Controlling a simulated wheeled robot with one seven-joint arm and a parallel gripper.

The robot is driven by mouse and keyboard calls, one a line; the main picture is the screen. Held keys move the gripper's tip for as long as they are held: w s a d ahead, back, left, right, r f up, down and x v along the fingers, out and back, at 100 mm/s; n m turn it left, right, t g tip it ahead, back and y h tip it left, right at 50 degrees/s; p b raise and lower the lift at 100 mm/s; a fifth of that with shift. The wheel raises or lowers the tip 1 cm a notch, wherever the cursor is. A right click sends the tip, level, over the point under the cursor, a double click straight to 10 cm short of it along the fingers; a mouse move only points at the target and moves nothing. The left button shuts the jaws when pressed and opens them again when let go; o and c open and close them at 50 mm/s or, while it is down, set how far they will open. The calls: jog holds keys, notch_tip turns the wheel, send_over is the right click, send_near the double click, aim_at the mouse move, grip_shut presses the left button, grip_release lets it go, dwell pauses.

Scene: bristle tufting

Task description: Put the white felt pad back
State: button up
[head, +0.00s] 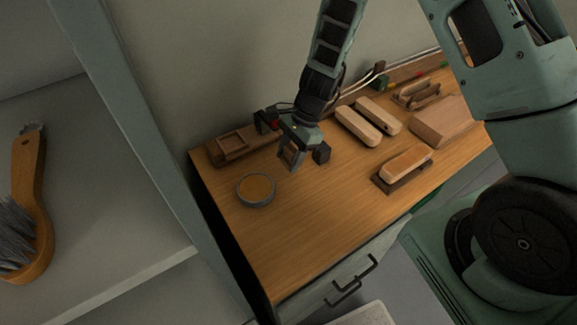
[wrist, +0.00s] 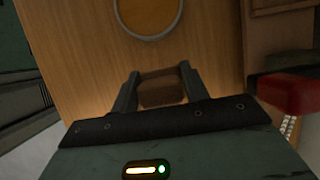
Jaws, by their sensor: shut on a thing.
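My gripper (head: 304,159) is above the left part of the wooden bench, shut on a small brown block-like thing (wrist: 162,92). The held thing sits between the two fingers in the wrist view, its far side and underside hidden. I cannot make out a white felt pad in either view; the held thing looks brown, not white. A round grey-rimmed dish with an amber-brown inside (head: 256,189) stands to the left of my gripper; its rim also shows at the top of the wrist view (wrist: 148,36).
A wooden holder with a square recess (head: 232,143) lies at the bench's back left, beside a dark and red device (head: 268,121). Pale wooden blocks (head: 358,126) and a block on a dark base (head: 405,163) are to the right. The bench front is clear.

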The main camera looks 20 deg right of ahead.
aim_at(289, 165)
jog(key=shift+f, duration=1.95)
jog(key=shift+f, duration=0.2)
jog(key=o, duration=1)
jog(key=shift+c, duration=0.2)
jog(key=shift+r, duration=0.15)
